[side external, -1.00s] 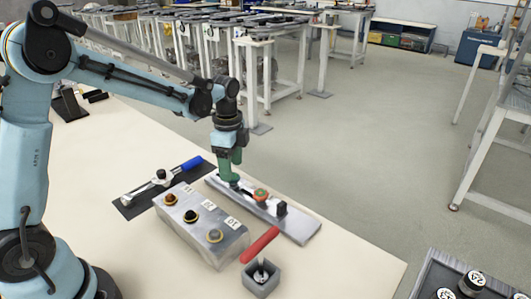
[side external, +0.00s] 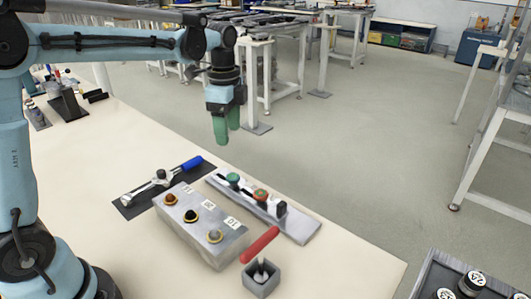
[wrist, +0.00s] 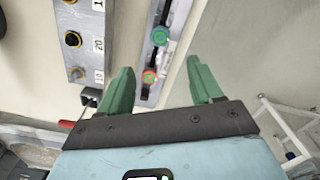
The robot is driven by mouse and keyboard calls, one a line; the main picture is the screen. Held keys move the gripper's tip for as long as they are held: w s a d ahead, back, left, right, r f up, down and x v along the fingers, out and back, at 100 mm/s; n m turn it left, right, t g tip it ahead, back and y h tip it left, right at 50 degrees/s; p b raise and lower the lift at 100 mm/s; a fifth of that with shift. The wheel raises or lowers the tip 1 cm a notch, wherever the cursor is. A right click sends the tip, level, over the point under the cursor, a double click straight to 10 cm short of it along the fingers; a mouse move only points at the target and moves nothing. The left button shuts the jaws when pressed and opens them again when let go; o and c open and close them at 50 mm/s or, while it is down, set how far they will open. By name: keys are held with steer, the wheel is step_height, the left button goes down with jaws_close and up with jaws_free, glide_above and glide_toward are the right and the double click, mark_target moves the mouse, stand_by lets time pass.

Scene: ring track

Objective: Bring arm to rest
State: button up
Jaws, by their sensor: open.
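My gripper (side external: 227,130) hangs above the far edge of the table, with its green fingers pointing down. It is open and empty, and clear of everything below. In the wrist view its two green fingers (wrist: 163,88) stand well apart. Below it lies a grey rail plate (side external: 290,225) with a green knob (side external: 233,179) and a red-orange knob (side external: 261,194). Both knobs also show in the wrist view, the green one (wrist: 160,36) farther up and the red one (wrist: 149,76) nearer the fingers.
A grey block (side external: 205,226) with several round knobs stands in front of the rail plate. A blue-handled tool (side external: 160,182) lies on a dark mat at left. A red-handled lever (side external: 261,245) stands in a grey box. A dark tray (side external: 455,275) is at lower right.

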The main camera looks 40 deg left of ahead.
steer(key=s+d+f+n+t, duration=0.1)
steer(key=s+d+n+t, duration=0.1)
steer(key=s+n, duration=0.4)
steer(key=s+d+f+n+t, duration=0.1)
steer(key=s+d+n+t, duration=0.1)
steer(key=s+n+t, duration=0.3)
steer(key=shift+s+f+n, duration=0.25)
steer(key=shift+s+n, duration=0.65)
steer(key=shift+s, duration=0.35)
steer(key=shift+d, duration=0.1)
stand_by(0.4)
